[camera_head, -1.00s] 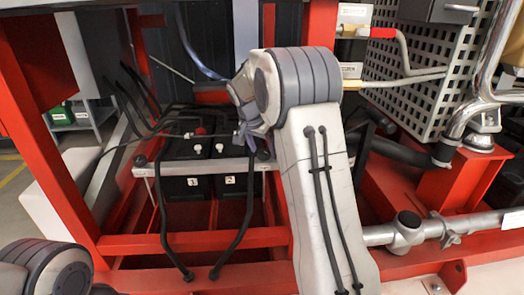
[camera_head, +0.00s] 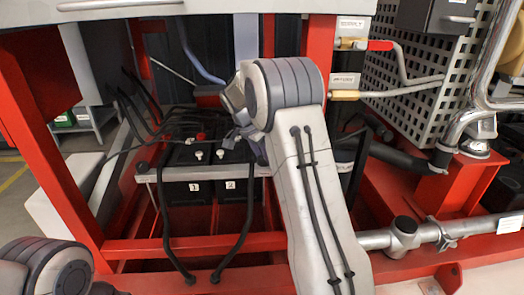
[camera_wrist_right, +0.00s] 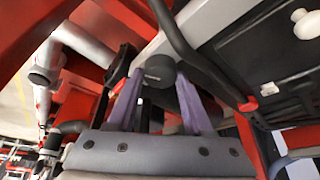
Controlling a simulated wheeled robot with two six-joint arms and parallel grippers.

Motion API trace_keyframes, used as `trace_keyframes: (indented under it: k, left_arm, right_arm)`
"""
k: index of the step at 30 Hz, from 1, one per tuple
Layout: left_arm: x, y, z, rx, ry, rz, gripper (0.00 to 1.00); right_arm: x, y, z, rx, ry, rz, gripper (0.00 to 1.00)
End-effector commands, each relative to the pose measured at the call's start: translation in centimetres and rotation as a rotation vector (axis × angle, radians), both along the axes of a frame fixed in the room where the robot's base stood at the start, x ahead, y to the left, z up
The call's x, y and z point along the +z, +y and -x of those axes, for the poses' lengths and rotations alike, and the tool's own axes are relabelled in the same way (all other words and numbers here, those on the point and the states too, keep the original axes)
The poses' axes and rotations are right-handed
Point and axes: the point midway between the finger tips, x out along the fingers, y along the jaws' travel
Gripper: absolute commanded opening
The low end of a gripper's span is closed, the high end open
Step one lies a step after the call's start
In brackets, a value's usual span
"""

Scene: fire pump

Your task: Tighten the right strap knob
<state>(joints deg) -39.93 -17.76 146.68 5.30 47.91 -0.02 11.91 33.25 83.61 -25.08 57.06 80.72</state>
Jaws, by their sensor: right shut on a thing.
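The right strap knob (camera_wrist_right: 160,70) is a black round knob at the end of the light grey strap bar (camera_wrist_right: 225,20) in the right wrist view. My right gripper (camera_wrist_right: 157,75) has its two purple-grey fingers on either side of the knob and is shut on it. In the head view my right gripper (camera_head: 257,150) reaches the right end of the strap bar (camera_head: 155,177), partly hidden behind my wrist. The bar crosses the front of two black batteries, battery 1 (camera_head: 187,196) and battery 2 (camera_head: 232,194). My left gripper is not in view.
Black cables (camera_head: 163,215) hang in front of the batteries. A red frame (camera_head: 200,246) surrounds the bay. A perforated grey panel (camera_head: 400,75), a lever valve with red handle (camera_head: 379,45) and thick pipes (camera_head: 375,240) stand at the right.

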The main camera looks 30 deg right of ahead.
Motion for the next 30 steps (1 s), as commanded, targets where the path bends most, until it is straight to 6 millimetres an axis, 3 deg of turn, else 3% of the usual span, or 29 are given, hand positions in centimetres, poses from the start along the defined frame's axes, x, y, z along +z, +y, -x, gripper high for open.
trace_keyframes:
  k: [1, 12, 30]
  left_arm:
    - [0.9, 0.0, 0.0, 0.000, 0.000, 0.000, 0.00]
    - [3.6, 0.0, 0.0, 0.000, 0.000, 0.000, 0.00]
    - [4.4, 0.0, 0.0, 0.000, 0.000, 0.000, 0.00]
  right_arm:
    - [0.4, 0.2, -0.3, -0.033, -0.003, -0.002, 0.00]
    - [0.3, 0.3, -0.4, -0.278, -0.004, -0.003, 0.00]
    - [0.1, 0.3, -0.6, -0.376, -0.010, -0.004, 0.00]
